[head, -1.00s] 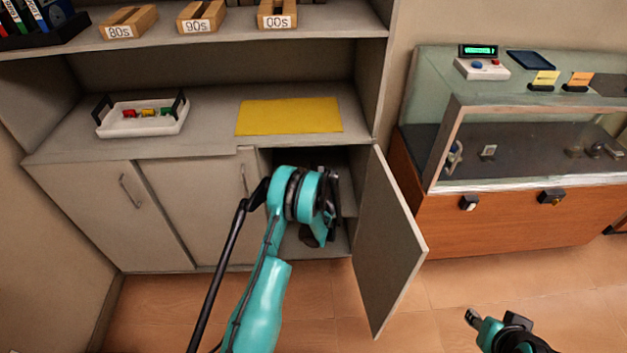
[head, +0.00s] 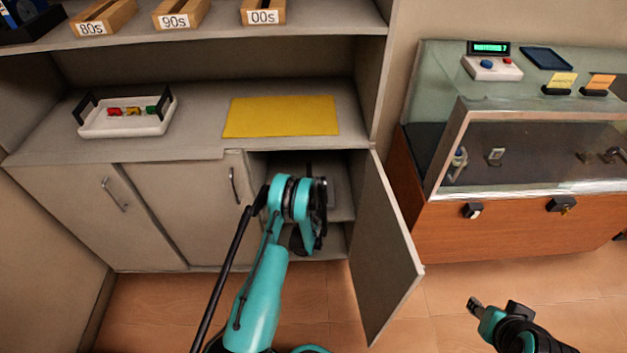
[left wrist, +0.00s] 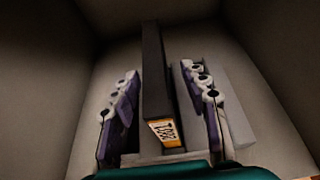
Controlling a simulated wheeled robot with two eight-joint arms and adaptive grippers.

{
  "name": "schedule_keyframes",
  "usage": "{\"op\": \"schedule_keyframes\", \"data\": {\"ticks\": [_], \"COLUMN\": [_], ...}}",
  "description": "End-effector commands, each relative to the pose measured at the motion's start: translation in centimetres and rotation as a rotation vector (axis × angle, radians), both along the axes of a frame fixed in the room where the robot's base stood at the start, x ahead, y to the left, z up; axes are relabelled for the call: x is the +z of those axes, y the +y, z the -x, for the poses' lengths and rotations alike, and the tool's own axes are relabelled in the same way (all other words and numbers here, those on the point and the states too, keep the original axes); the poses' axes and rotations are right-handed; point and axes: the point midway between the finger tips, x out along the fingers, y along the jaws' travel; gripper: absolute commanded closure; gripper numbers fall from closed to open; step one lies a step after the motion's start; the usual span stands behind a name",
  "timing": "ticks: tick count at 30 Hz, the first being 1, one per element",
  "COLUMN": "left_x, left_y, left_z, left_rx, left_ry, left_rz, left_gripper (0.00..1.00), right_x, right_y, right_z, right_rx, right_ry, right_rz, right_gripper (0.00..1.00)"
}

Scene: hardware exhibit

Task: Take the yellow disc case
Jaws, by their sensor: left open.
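In the left wrist view, a dark upright case (left wrist: 154,75) with a yellow-orange label on its near end stands inside the cabinet compartment. The label's digits are too small to read surely. My left gripper (left wrist: 160,73) is open, with one finger on each side of the case and visible gaps. In the head view my left gripper (head: 310,228) reaches into the open cabinet, and my arm hides much of the inside. No wholly yellow case shows. My right gripper (head: 474,306) is low at the right, far from the cabinet; its jaws are too small to judge.
A pale grey block (left wrist: 235,110) stands right of the right finger. The open cabinet door (head: 385,250) stands right of my left arm. On the counter lie a yellow mat (head: 282,117) and a white tray (head: 105,125). A glass display case (head: 540,150) stands at the right.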

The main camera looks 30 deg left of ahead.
Motion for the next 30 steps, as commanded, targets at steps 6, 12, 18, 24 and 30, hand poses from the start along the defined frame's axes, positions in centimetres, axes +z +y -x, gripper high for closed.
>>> {"op": "schedule_keyframes", "data": {"ticks": [6,12,18,24,30], "left_x": [0.0,0.0,0.0,0.3,2.5], "left_y": [0.0,0.0,0.0,0.0,0.0], "left_z": [0.0,0.0,0.0,0.0,0.0], "left_rx": [0.0,0.0,-0.001,-0.001,-0.001], "left_ry": [0.0,0.001,0.0,0.0,-0.001], "left_rz": [0.0,0.001,0.0,0.0,0.0], "left_gripper": [0.55,1.0,1.0,1.0,1.0], "right_x": [0.0,0.0,0.0,0.2,1.4], "right_y": [0.0,0.0,0.0,0.0,0.0], "right_z": [0.0,0.0,0.0,0.0,0.0], "right_rx": [0.0,0.0,0.0,0.0,0.0], "right_ry": [0.0,0.0,0.0,0.0,0.0], "right_rz": [0.0,0.0,0.0,0.0,0.0], "right_gripper": [0.6,0.6,0.6,0.6,0.6]}}
